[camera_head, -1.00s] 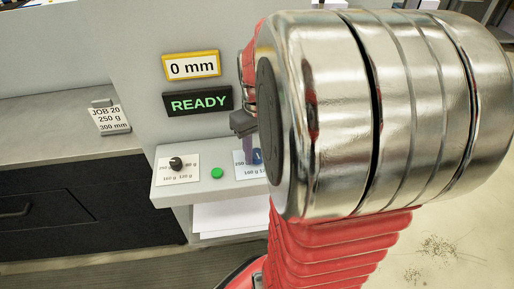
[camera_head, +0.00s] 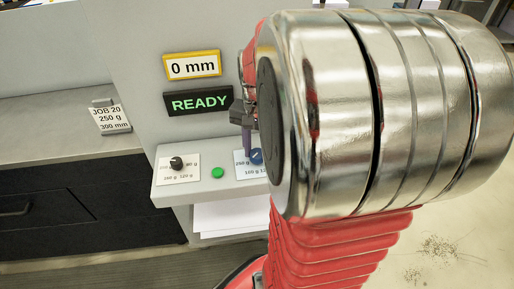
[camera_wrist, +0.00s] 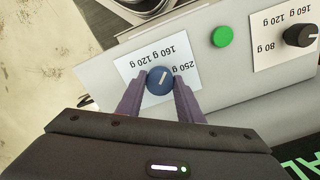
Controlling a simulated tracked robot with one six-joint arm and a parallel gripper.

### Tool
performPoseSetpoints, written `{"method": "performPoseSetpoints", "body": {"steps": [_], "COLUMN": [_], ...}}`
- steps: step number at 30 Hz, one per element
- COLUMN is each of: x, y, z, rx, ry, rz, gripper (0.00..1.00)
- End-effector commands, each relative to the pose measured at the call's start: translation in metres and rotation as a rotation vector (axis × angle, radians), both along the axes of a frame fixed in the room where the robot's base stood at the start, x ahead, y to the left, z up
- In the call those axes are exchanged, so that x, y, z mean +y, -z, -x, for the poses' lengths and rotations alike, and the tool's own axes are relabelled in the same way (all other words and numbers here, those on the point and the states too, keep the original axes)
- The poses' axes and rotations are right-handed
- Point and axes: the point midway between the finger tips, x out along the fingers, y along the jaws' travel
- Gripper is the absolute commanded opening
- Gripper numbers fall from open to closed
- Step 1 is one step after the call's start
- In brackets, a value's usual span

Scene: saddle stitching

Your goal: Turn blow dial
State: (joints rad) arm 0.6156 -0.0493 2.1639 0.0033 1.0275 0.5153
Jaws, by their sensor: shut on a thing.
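A blue dial (camera_wrist: 159,80) with a white line sits on a white label card (camera_wrist: 130,72) with printed weights. Its line slants toward upper right in the wrist view; I cannot tell its exact setting. My gripper (camera_wrist: 160,88) is shut on the blue dial, one purple finger on each side. The head view shows the blue dial (camera_head: 256,156) partly behind my arm, with my gripper (camera_head: 247,150) reaching down to it. A black dial (camera_head: 176,163) on its own card stands to the left, untouched. No name for either dial is readable.
A green button (camera_head: 217,172) lies between the dials on the grey ledge. Above are a dark READY display (camera_head: 198,101) and a yellow-framed 0 mm display (camera_head: 192,65). A job card (camera_head: 108,119) reads JOB 20, 250 g, 300 mm.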

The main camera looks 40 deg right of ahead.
Motion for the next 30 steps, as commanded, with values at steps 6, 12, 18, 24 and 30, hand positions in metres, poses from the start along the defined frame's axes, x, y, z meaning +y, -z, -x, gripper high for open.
{"method": "performPoseSetpoints", "body": {"steps": [6,12,18,24,30], "x": [-0.002,-0.0024,-0.0027,-0.0026,-0.0025], "y": [0.0015,0.0014,0.0013,0.0012,0.0011], "z": [0.0021,0.0024,0.0028,0.0031,0.0032], "rx": [0.005,0.006,0.007,0.007,0.007], "ry": [0.203,0.393,0.565,0.692,0.759], "rz": [0.003,0.005,0.006,0.006,0.006], "gripper": [0.11,0.11,0.11,0.11,0.11]}}
